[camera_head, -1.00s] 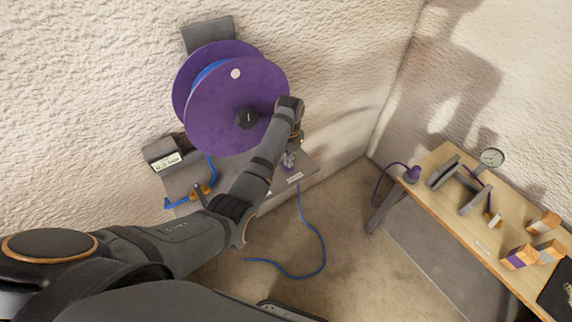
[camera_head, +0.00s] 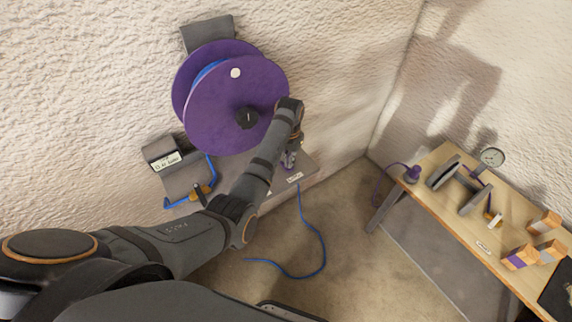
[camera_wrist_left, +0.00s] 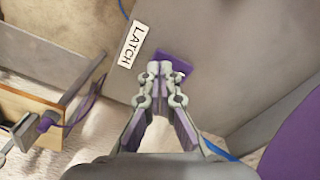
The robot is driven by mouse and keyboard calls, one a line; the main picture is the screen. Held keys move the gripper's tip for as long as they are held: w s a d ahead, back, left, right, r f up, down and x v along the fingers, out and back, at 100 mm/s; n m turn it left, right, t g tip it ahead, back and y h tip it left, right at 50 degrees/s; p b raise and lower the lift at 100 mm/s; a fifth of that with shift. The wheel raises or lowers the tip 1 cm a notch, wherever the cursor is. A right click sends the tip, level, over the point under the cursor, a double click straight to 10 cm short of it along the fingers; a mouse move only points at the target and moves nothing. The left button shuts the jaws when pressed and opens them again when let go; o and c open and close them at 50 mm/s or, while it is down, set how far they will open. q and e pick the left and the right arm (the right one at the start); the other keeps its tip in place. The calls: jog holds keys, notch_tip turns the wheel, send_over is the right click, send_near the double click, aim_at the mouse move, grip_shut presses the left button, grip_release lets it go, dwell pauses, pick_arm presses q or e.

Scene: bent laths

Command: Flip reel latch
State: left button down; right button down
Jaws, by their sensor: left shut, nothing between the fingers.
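The purple reel (camera_head: 215,118), wound with blue line, stands by the wall with a black knob (camera_head: 246,118) at its centre. My left gripper (camera_head: 288,161) is below and right of the reel, at the grey bench. In the left wrist view, its fingertips (camera_wrist_left: 160,69) are together and empty, in front of a small purple latch piece (camera_wrist_left: 178,62) beside the LATCH label (camera_wrist_left: 131,45). The fingertips hide part of the latch; I cannot tell whether they touch it. The label also shows in the head view (camera_head: 294,178). My right gripper is not in view.
A blue rope (camera_head: 322,250) hangs from the bench to the floor. A grey box with a label (camera_head: 167,161) is left of the bench. A wooden table (camera_head: 450,215) with a gauge (camera_head: 492,157) and several blocks stands at right.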

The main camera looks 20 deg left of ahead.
pick_arm(q)
jog(key=shift+f, duration=0.7)
jog(key=shift+r, duration=0.1)
notch_tip(320, 180, up, 7)
jog(key=p, duration=0.8)
dwell(0.5)
